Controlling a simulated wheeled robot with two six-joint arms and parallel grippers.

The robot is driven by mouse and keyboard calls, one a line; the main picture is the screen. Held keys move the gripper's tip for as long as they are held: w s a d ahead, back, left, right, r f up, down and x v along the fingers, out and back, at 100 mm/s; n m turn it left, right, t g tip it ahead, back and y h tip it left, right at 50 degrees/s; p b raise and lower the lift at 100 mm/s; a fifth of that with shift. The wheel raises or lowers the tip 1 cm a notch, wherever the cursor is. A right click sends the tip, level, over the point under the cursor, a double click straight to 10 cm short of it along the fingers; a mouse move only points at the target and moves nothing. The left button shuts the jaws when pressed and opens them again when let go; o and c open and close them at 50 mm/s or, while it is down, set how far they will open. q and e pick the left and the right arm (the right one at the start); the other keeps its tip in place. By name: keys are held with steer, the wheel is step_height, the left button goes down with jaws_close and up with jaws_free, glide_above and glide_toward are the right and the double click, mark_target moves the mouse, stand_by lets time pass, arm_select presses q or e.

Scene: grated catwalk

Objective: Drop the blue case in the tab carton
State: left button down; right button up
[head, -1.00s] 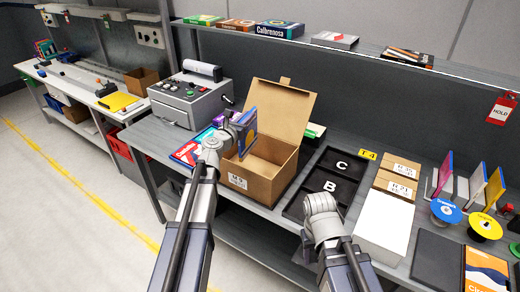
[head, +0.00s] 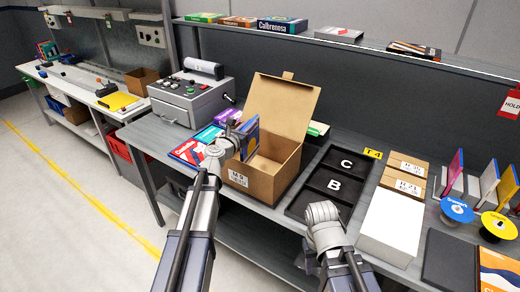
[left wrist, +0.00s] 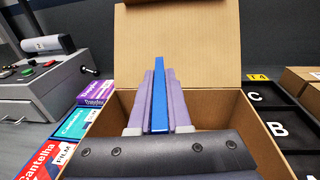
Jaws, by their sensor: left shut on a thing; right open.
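The blue case (head: 250,138) is held upright on edge, with its blue spine showing in the left wrist view (left wrist: 159,98). My left gripper (head: 240,136) is shut on it, with a finger on each side. Gripper and case are at the left part of the mouth of the open brown tab carton (head: 284,182). The carton's lid stands up at the back. The case's lower edge is partly hidden, so I cannot tell how far it reaches below the rim. My right gripper (head: 326,222) is open and empty in front of the black tray; its fingers are hardly visible.
The black tray (head: 310,199) with compartments B and C lies right of the carton. Small brown boxes (head: 405,170) and a white stack (head: 389,228) lie further right. Several flat boxes (head: 188,151) and a grey control machine (head: 190,97) are on the left. A shelf runs behind.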

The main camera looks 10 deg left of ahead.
arm_select(q)
steer(key=shift+f, duration=0.3)
steer(key=c, duration=0.8)
jaws_free()
steer(key=v, duration=0.8)
